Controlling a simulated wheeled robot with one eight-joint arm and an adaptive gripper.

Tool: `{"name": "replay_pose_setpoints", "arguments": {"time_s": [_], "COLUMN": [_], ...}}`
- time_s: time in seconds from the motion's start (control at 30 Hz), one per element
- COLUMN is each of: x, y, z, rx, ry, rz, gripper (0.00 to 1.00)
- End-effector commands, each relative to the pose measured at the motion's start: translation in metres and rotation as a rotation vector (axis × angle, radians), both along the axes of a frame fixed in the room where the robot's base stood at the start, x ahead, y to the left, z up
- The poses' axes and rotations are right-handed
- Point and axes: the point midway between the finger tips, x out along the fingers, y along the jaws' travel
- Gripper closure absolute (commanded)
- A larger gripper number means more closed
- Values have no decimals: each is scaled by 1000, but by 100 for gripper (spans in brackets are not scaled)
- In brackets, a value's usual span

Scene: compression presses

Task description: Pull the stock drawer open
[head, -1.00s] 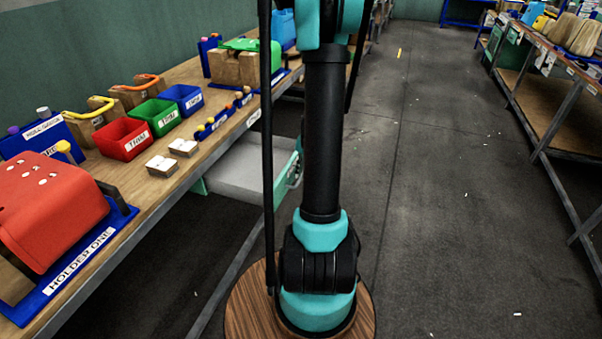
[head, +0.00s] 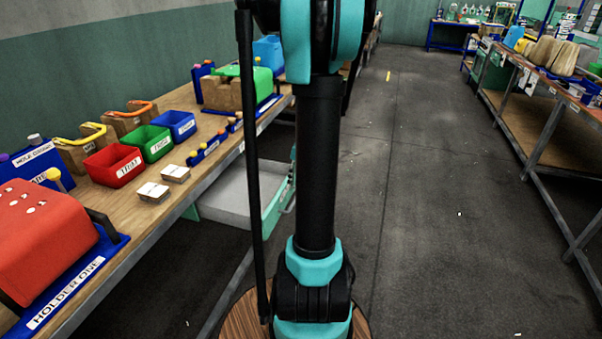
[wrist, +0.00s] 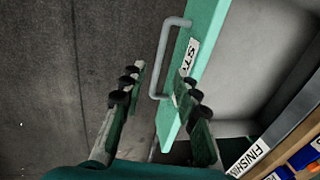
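The stock drawer (head: 228,196) stands out from under the left bench in the head view, with its grey inside showing. In the wrist view its teal front (wrist: 205,28) carries a partly hidden label beginning "ST" and a grey bar handle (wrist: 161,60). My gripper (wrist: 160,75) is open, with one dark finger on each side of the handle in the picture. No grip on the bar is visible, and I cannot tell whether the fingertips reach past it. In the head view my gripper is hidden by my arm.
The left bench (head: 142,222) carries a red press (head: 40,235), red (head: 113,165), green (head: 150,143) and blue (head: 175,124) bins, and small blocks. Another bench (head: 545,115) stands at the right. The floor aisle (head: 430,190) between them is clear.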

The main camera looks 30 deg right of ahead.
Motion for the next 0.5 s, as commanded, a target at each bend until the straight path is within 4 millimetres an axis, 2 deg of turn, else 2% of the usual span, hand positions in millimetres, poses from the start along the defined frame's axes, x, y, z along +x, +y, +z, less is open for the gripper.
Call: {"name": "replay_pose_setpoints", "arguments": {"time_s": [0.2,0.5], "x": [-5,-7], "y": [-5,-8], "z": [35,53], "rx": [0,0], "ry": [0,0], "rz": [0,0], "gripper": [69,69]}}
